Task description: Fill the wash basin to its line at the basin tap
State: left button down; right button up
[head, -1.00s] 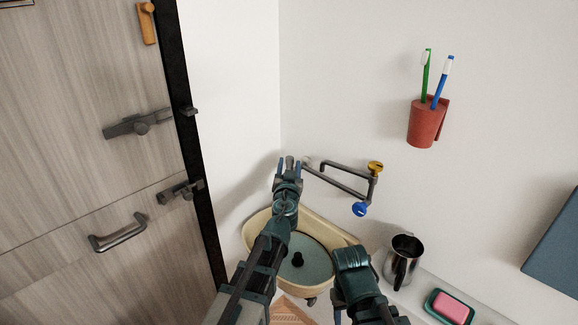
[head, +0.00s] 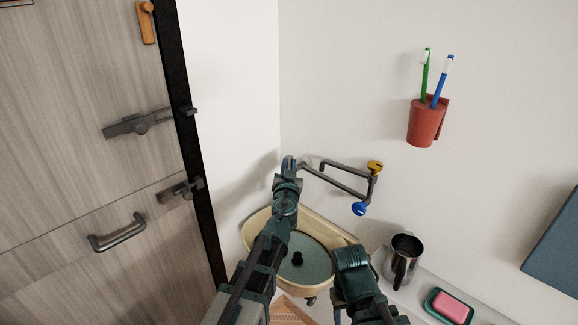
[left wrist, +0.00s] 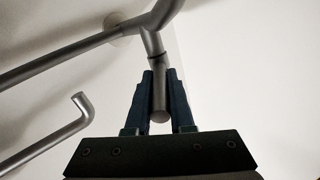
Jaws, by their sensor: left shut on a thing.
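The cream wash basin (head: 331,238) stands in the corner by the wall. A blue-grey round surface (head: 318,262) with a black knob shows inside; I cannot tell whether it is water, and I see no fill line. The basin tap (head: 345,181) is a grey folding pipe on the wall above, with a yellow knob (head: 375,167) and a blue knob (head: 360,209). My left gripper (head: 289,163) is at the pipe's left end, above the basin's back edge. In the left wrist view its fingers (left wrist: 160,95) are shut on a short metal pipe end (left wrist: 159,105). My right gripper's fingers are not visible.
A steel jug (head: 405,250) and a pink soap (head: 452,307) in a green dish stand on the ledge at right. A red cup (head: 427,122) with two toothbrushes hangs on the wall. A wooden door (head: 70,150) with latches and a handle is at left.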

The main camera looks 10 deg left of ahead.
pick_arm(q)
jog(key=shift+d, duration=0.1)
dwell(0.7)
jog(key=shift+w+d+n+g+y, duration=0.2)
jog(key=shift+d+n+g+y, duration=0.35)
jog(key=shift+n+y, duration=0.8)
jog(key=shift+w+d+n+g+y, duration=0.25)
jog(key=shift+n+g+y, duration=0.6)
jog(key=shift+y, duration=0.85)
jog(key=shift+w+d+n+g+y, duration=0.2)
jog(key=shift+d+n+g+y, duration=0.35)
jog(key=shift+n+y, duration=0.8)
jog(key=shift+a+g+y, duration=0.2)
jog(key=shift+g+y, duration=0.15)
jog(key=shift+y, duration=0.05)
jog(key=c, duration=0.8)
grip_release()
